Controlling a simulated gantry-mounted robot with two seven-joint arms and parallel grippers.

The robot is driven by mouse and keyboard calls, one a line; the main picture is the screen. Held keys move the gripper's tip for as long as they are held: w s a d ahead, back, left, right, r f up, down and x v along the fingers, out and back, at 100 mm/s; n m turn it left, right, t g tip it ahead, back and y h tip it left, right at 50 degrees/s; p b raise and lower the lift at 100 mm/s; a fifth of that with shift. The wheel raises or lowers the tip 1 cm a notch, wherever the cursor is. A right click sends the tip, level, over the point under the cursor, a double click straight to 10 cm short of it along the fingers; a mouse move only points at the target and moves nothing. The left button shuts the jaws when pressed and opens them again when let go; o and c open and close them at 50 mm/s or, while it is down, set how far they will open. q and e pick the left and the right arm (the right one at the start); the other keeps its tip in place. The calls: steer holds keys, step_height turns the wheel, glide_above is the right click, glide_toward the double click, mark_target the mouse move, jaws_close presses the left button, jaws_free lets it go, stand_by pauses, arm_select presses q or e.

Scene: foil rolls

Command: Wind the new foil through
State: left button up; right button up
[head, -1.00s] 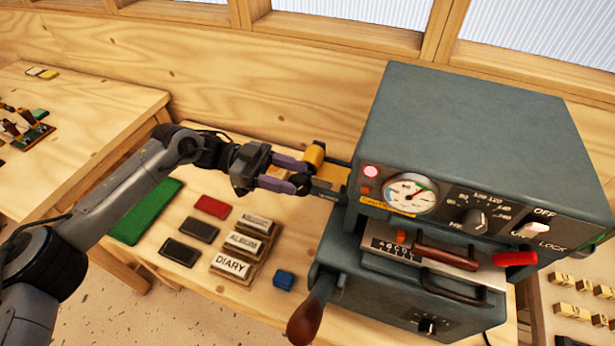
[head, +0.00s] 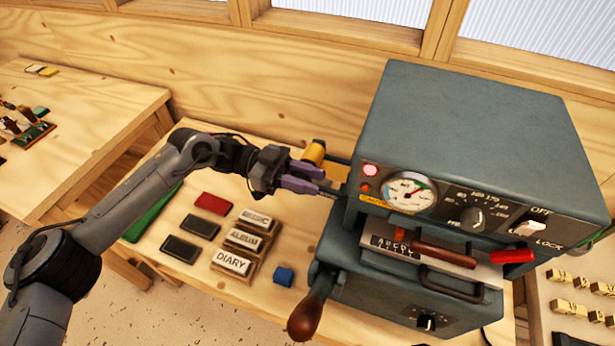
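The foil machine (head: 470,130) is a grey-green press with a dial, switches and handles. A gold foil roll (head: 314,152) sits at its left side, partly behind my gripper. My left gripper (head: 333,186) has its purple fingers just in front of and below the roll, with the tips close to the machine's left side. The fingertips overlap dark parts there, so I cannot tell whether they are open or shut on the foil's end. The foil's path into the machine is hidden. My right gripper is not in view.
A wooden-handled lever (head: 306,318) sticks out at the machine's front left. Labelled blocks (head: 232,262), dark and red pads (head: 212,204), a small blue block (head: 284,276) and a green mat (head: 150,215) lie on the bench. Another table (head: 90,115) stands at the left.

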arm_select(q)
jaws_close()
steer(key=shift+y, duration=0.4)
steer(key=shift+d+y, duration=0.1)
steer(key=shift+y, duration=0.2)
steer(key=shift+d+t+y+p, duration=0.1)
steer(key=shift+t+y+p, duration=0.3)
steer(key=shift+y, duration=0.2)
steer(key=shift+s+d+f+t+y+p, duration=0.15)
steer(key=shift+f+t+y+p, duration=0.2)
steer(key=shift+y+p, duration=0.65)
steer(key=shift+d+f+t+y+p, duration=0.1)
steer(key=shift+f+t+y+p, duration=0.2)
steer(key=shift+y+p, duration=0.7)
